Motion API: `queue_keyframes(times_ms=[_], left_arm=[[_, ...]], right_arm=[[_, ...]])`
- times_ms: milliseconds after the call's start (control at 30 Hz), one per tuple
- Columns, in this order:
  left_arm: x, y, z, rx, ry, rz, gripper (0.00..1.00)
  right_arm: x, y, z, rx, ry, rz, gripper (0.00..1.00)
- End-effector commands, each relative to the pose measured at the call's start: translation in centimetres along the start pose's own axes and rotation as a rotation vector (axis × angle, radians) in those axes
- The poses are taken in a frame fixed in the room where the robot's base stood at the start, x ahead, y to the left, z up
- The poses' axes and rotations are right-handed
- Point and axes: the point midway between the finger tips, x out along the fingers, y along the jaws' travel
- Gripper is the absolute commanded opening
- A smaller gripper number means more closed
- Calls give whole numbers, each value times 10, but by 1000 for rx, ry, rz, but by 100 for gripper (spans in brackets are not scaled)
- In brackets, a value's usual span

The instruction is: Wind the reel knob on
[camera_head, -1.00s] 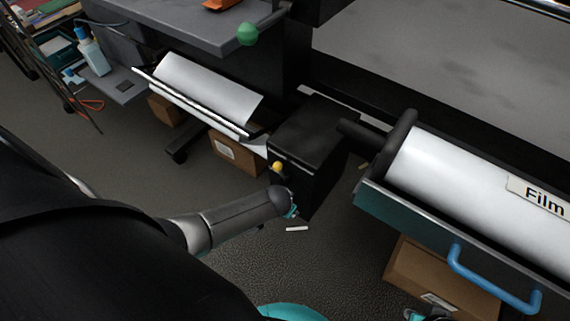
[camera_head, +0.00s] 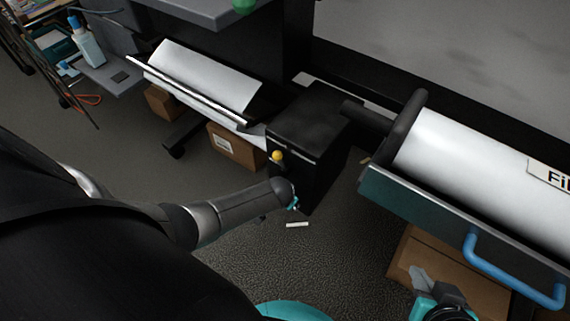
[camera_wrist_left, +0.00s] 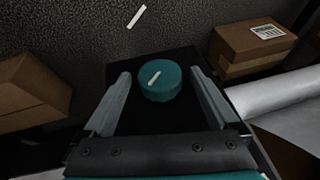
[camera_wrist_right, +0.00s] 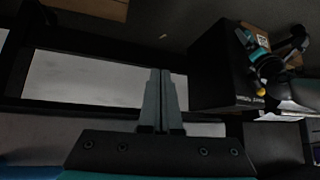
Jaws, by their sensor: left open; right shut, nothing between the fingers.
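The reel knob (camera_wrist_left: 160,84) is a round teal knob with a white mark on its top, on the face of a black box (camera_head: 312,130). In the left wrist view my left gripper (camera_wrist_left: 160,75) is open, with one finger on each side of the knob; whether they touch it I cannot tell. In the head view my left forearm hides the knob. My right gripper (camera_head: 426,282) is low at the right, in front of a cardboard box. In the right wrist view its fingers (camera_wrist_right: 158,78) are together and empty.
A yellow ball knob (camera_head: 277,155) sticks out of the black box above my left wrist. A white film roll (camera_head: 480,170) lies in a tray with a blue handle (camera_head: 510,275) at the right. Another white roll (camera_head: 208,75) is at the left. A white strip (camera_head: 297,224) lies on the floor.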

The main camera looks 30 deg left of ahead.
Motion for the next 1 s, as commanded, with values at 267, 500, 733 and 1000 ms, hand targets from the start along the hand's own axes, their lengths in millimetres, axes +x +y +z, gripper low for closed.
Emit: queue_keyframes(times_ms=[267, 500, 733, 1000], left_arm=[[6, 0, 0, 1, 0, 0, 94], [6, 0, 0, 0, 0, 0, 94], [6, 0, 0, 0, 0, 0, 80], [6, 0, 0, 0, 0, 0, 50]], right_arm=[[7, -9, -6, 2, 81, -25, 0], [7, -10, -7, 2, 92, -28, 0], [7, -10, -7, 2, 91, -27, 0], [7, -10, -7, 2, 91, -28, 0]])
